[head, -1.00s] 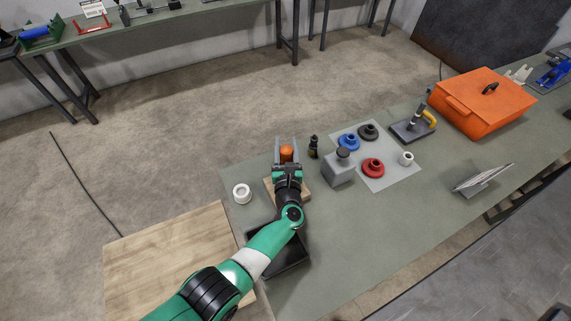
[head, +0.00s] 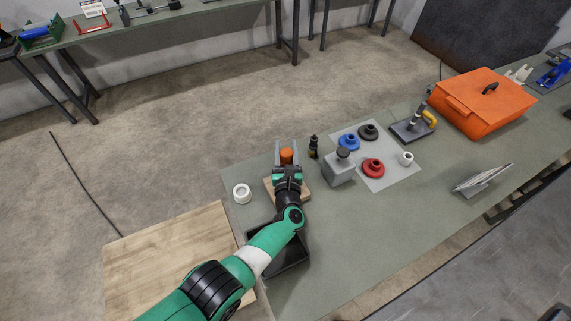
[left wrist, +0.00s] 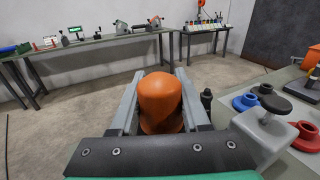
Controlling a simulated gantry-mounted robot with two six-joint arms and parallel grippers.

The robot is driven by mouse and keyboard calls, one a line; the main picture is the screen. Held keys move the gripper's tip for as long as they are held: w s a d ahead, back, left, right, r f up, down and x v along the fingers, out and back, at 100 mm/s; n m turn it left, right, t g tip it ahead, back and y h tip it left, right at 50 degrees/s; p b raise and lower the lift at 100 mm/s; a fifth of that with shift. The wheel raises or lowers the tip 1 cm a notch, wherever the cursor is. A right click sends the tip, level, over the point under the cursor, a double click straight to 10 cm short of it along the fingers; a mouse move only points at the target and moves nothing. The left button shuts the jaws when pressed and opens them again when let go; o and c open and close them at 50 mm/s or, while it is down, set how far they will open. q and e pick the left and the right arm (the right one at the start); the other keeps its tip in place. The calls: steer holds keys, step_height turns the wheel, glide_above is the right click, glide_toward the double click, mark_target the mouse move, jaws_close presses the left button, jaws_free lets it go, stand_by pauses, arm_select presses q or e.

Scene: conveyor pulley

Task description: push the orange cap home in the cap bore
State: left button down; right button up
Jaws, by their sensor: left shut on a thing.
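The orange cap (head: 287,155) is rounded on top and stands between the two grey fingers of my left gripper (head: 287,150), near the far edge of the green bench. In the left wrist view the cap (left wrist: 160,100) fills the space between the fingers, and the gripper is shut on it. My gripper and arm hide the cap's lower part and what is under it. I cannot make out the cap bore. A wooden board (head: 301,188) shows partly under the gripper. My right gripper is not in view.
Close on the right stand a small dark bottle (head: 313,147) and a grey block with a dark knob (head: 340,172). Blue (head: 349,142), black and red flanged parts lie on a pale mat. A white ring (head: 242,193) lies to the left. A dark tray (head: 293,262) is under my arm.

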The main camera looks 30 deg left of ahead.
arm_select(q)
steer(key=shift+f, duration=0.1)
jaws_free()
stand_by(0.5)
